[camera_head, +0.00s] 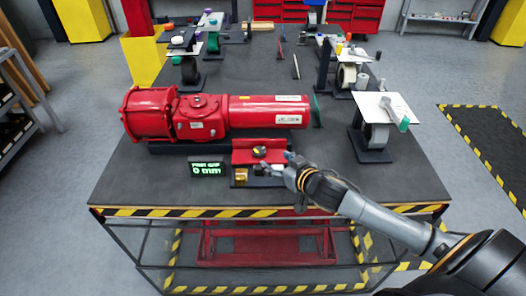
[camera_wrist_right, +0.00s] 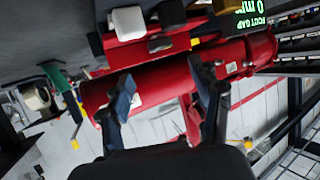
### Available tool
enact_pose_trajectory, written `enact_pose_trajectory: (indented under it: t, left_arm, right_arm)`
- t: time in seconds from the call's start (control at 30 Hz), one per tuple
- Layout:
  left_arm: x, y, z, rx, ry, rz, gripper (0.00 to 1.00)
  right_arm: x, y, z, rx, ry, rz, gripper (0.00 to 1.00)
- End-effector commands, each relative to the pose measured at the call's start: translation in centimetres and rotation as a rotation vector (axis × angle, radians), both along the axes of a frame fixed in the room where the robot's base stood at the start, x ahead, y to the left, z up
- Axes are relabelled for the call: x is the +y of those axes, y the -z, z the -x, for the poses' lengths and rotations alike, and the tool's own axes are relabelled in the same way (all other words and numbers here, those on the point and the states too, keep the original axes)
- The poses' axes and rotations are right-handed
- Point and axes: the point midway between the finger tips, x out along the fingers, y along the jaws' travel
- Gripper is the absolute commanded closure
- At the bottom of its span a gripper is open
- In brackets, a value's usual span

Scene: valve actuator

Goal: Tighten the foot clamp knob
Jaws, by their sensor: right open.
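The red valve actuator (camera_head: 215,115) lies along the table near its front edge. In front of it is a red foot clamp bracket (camera_head: 245,157) with a small dark and yellow knob (camera_head: 260,151) on its face. What looks like the same knob shows in the right wrist view (camera_wrist_right: 160,44). My right gripper (camera_head: 285,165) is just right of the bracket, apart from the knob. In the right wrist view its two fingers (camera_wrist_right: 163,80) are spread with nothing between them. A small display (camera_head: 208,169) left of the bracket reads 0 mm. My left gripper is not in view.
A small brass block (camera_head: 241,175) sits below the bracket, beside darker small parts. A stand with a white plate and roller (camera_head: 375,135) is at the right of the table (camera_head: 130,185). More stands and tools are at the back. The right front table area is clear.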

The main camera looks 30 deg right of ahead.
Motion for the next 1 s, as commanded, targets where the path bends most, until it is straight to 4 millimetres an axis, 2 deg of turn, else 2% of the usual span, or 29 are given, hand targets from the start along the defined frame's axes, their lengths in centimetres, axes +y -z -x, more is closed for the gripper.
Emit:
enact_pose_trajectory:
  t: [0.2,0.5,0.7,0.97,1.0]
  left_arm:
    - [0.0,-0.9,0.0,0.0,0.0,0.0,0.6]
    - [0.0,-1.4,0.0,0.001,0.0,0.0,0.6]
    - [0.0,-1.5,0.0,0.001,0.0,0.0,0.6]
    - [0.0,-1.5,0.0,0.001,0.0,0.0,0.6]
    - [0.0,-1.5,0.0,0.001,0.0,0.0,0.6]
  right_arm:
    - [0.2,1.3,-3.9,-0.001,0.001,0.002,0.36]
    - [0.4,3.0,-7.5,0.0,0.001,0.0,0.36]
    - [0.5,3.4,-8.3,0.001,0.0,0.001,0.36]
    - [0.5,3.5,-8.3,0.001,-0.001,0.002,0.36]
    - [0.5,3.5,-8.3,0.001,-0.001,0.002,0.44]
